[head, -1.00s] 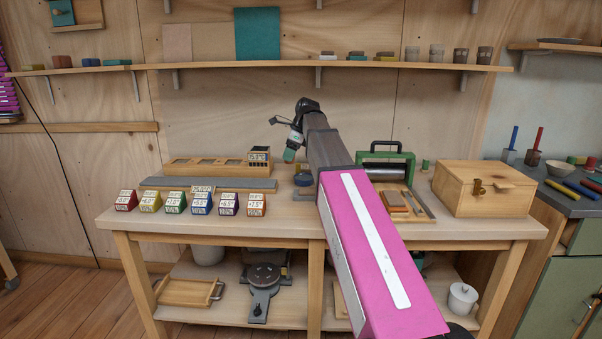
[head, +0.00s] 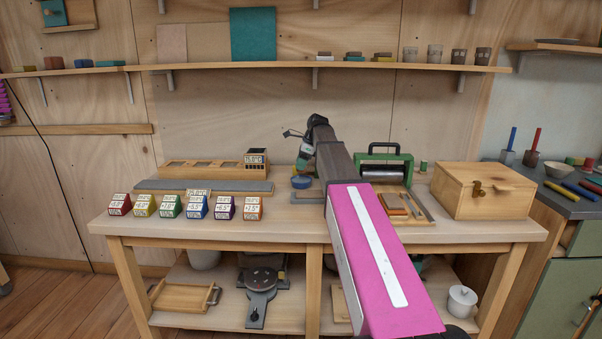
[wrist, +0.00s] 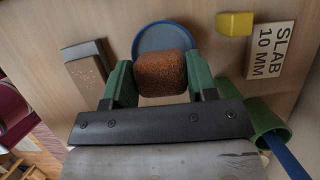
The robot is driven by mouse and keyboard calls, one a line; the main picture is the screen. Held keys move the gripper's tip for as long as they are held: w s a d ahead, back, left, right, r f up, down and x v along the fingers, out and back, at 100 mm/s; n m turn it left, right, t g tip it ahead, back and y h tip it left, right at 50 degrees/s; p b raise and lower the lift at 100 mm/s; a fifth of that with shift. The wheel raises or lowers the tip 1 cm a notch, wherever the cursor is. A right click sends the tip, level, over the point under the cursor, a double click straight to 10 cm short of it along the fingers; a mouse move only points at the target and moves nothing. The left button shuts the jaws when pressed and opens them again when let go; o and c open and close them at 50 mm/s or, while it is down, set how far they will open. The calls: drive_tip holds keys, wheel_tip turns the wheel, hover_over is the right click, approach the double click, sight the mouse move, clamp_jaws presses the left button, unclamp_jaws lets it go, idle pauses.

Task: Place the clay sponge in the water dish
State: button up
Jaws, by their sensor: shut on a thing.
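The clay sponge (wrist: 160,75) is a rough, rust-brown block with rounded edges, held between the green fingers of my gripper (wrist: 160,84) in the wrist view. The water dish (wrist: 165,36) is a round, blue-rimmed dish seen past the sponge, which covers its lower part. In the head view the dish (head: 301,182) stands on the workbench, left of my arm. My gripper (head: 302,166) is just above it there. The sponge is hard to make out in the head view. I cannot tell whether it touches the dish.
A yellow block (wrist: 235,24) and a "SLAB 10 MM" sign (wrist: 270,50) lie to the right. In the head view, a green-framed roller (head: 384,170) and a wooden box (head: 483,192) stand right of my arm.

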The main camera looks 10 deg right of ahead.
drive_tip(key=shift+f, duration=1.95)
drive_tip(key=shift+f, duration=0.1)
drive_tip(key=o, duration=0.9)
drive_tip(key=v, duration=1.2)
drive_tip(key=shift+a, duration=0.1)
